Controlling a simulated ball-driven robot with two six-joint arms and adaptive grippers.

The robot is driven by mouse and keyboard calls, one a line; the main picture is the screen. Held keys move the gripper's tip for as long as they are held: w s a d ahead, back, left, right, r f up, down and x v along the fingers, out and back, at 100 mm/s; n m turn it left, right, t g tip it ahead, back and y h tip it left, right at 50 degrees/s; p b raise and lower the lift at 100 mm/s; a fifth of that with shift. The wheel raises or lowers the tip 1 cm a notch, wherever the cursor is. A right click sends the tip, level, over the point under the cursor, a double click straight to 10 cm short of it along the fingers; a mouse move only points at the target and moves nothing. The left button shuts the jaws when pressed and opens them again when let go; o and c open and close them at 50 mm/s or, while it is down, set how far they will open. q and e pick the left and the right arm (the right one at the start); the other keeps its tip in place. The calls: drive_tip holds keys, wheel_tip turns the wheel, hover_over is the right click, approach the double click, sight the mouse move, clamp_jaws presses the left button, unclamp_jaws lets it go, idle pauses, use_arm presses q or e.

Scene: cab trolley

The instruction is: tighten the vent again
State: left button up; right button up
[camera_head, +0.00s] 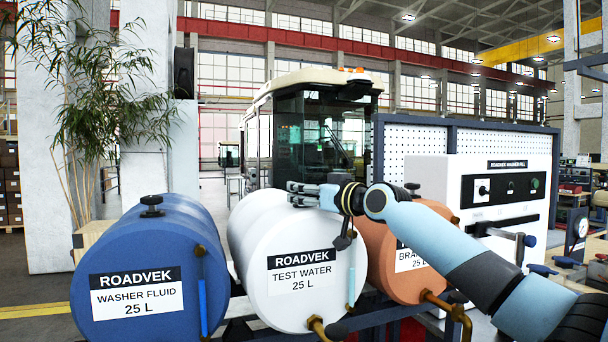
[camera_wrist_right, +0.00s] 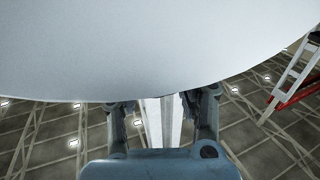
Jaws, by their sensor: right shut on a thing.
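My right gripper (camera_head: 310,193) comes in from the right and reaches over the top of the white test water tank (camera_head: 270,304). It is shut at the spot where the other tanks carry a black vent knob. The white tank's own vent is hidden by the gripper. In the right wrist view the tank's pale curved surface (camera_wrist_right: 150,50) fills the upper part, and the finger ends of the gripper (camera_wrist_right: 163,104) pass out of sight behind it. My left gripper is not in view.
The blue washer fluid tank (camera_head: 133,244), with a black vent knob (camera_head: 151,205), stands left. An orange tank (camera_head: 433,211) stands right, partly behind my right arm. Brown outlet pipes (camera_head: 316,326) stick out low in front. A white washer fill cabinet (camera_head: 505,178) stands farther right.

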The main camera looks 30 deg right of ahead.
drive_tip(key=shift+a+r+m+h+p, duration=0.15)
drive_tip(key=shift+m+h+p, duration=0.4)
drive_tip(key=shift+m+h, duration=0.4)
drive_tip(key=shift+h, duration=0.85)
drive_tip(key=shift+f+m+h+b, duration=0.2)
drive_tip(key=shift+m+h+b, duration=0.2)
drive_tip(key=shift+m+h, duration=0.6)
drive_tip(key=m+h+b, duration=0.1)
drive_tip(key=h+b, duration=0.1)
drive_tip(key=m+g+h+b, duration=0.1)
drive_tip(key=m+h+b, duration=0.1)
drive_tip(key=shift+f+g+h, duration=0.2)
drive_tip(key=shift+g+h, duration=0.1)
drive_tip(key=shift+h, duration=0.1)
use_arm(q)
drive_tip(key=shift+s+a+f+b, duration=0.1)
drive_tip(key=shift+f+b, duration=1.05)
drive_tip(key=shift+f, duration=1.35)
use_arm(e)
drive_tip(key=shift+r+m+g+h, duration=0.15)
drive_tip(key=shift+m+g+h, duration=0.4)
drive_tip(key=shift+h, duration=0.35)
drive_tip(key=o, duration=1.2)
